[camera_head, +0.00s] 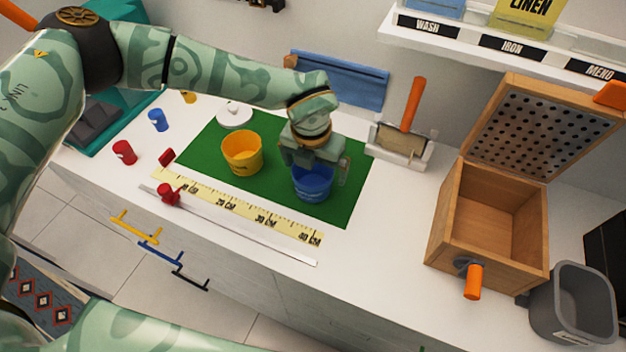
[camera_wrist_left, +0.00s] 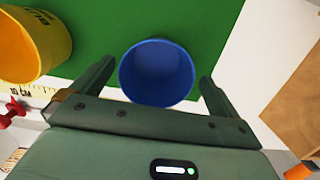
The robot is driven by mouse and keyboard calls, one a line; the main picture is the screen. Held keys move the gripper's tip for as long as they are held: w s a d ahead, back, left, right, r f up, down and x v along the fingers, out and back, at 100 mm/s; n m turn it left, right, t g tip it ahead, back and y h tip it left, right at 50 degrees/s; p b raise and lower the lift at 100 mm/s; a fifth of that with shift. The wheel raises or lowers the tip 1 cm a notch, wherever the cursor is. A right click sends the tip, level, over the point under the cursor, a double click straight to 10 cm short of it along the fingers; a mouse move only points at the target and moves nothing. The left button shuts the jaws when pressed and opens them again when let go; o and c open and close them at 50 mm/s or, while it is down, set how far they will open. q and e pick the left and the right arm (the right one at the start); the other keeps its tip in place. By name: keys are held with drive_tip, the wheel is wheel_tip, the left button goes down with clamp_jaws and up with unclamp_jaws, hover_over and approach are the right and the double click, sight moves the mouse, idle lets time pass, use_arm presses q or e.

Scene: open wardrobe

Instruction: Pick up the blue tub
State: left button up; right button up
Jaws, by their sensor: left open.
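The blue tub (camera_head: 312,184) stands upright on the green mat (camera_head: 350,205), near the mat's right side. It also shows in the left wrist view (camera_wrist_left: 157,72), where I look down into its empty inside. My left gripper (camera_head: 318,165) is right above and at the tub, coming from the upper left. In the left wrist view its two fingers (camera_wrist_left: 154,84) are open, one on each side of the tub, with gaps between them and its wall. Nothing is held. My right gripper is not in view.
A yellow tub (camera_head: 242,153) stands left of the blue one on the mat. A yellow measuring tape (camera_head: 240,208) lies along the front. An open wooden box (camera_head: 490,225) and grey bin (camera_head: 572,305) are further right.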

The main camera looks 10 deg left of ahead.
sight(313, 176)
use_arm(q)
wheel_tip(313, 176, down, 4)
drive_tip(key=shift+w+a+b, duration=0.1)
drive_tip(key=shift+a+b, duration=0.05)
drive_tip(key=shift+b, duration=0.3)
drive_tip(key=shift+r, duration=0.1)
drive_tip(key=c, duration=0.9)
